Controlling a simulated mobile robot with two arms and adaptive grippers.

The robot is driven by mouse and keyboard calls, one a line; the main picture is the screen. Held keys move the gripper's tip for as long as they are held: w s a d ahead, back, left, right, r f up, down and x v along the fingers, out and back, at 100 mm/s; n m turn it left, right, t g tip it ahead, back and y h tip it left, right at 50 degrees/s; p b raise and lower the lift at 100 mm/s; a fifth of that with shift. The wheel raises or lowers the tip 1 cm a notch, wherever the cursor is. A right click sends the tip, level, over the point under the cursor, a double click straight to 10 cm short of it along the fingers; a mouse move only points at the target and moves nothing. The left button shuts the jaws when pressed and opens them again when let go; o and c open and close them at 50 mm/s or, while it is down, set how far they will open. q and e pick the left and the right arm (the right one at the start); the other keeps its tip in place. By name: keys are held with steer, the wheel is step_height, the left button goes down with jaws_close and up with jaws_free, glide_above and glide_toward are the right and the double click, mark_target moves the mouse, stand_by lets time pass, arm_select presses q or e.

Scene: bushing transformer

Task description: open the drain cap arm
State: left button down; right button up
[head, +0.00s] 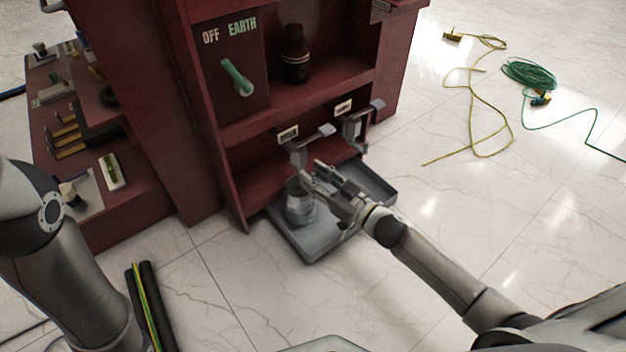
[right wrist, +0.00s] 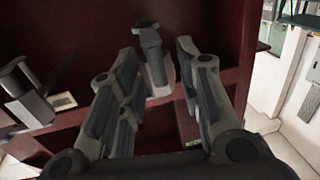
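Two grey drain fittings with lever-like arms stick out under the red cabinet's lower shelf. The left drain cap arm (head: 318,133) is just above my right gripper (head: 311,172), and the other drain fitting (head: 360,124) is to its right. In the right wrist view my right gripper (right wrist: 155,65) is open, with a grey drain part (right wrist: 153,50) showing between its fingers; I cannot tell whether they touch it. Another grey fitting (right wrist: 27,97) shows at the left there. My left gripper is out of view.
A metal can (head: 299,207) stands in a grey tray (head: 306,243) below the fittings. A brown bottle (head: 295,58) stands on the shelf beside the OFF/EARTH switch handle (head: 237,78). Yellow (head: 470,100) and green (head: 530,73) cables lie on the floor at the right.

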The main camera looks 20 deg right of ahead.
steer(key=shift+w+a, duration=0.25)
steer(key=shift+w, duration=0.2)
jaws_close()
